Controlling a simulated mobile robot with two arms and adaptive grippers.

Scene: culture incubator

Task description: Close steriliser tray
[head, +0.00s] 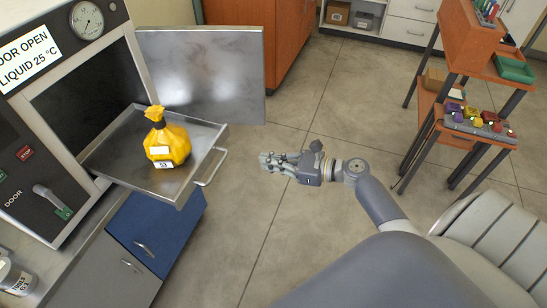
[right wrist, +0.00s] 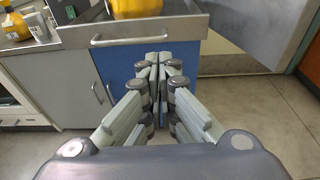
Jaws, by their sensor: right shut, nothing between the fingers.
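The steriliser tray (head: 112,153) is pulled out of the steriliser chamber (head: 85,85). A yellow tied bag (head: 172,138) with a white label stands on it. The tray's handle (head: 213,167) sticks out at its front right end; in the right wrist view the handle (right wrist: 150,37) lies ahead of and above my fingers. My right gripper (head: 266,161) is shut and empty, to the right of the handle and apart from it. It also shows in the right wrist view (right wrist: 160,60). My left gripper is not in view.
The steriliser door (head: 205,75) stands open behind the tray. Blue (head: 158,225) and grey (head: 105,270) cabinet fronts are below the tray. An orange rack (head: 470,60) stands at right. The floor between is clear.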

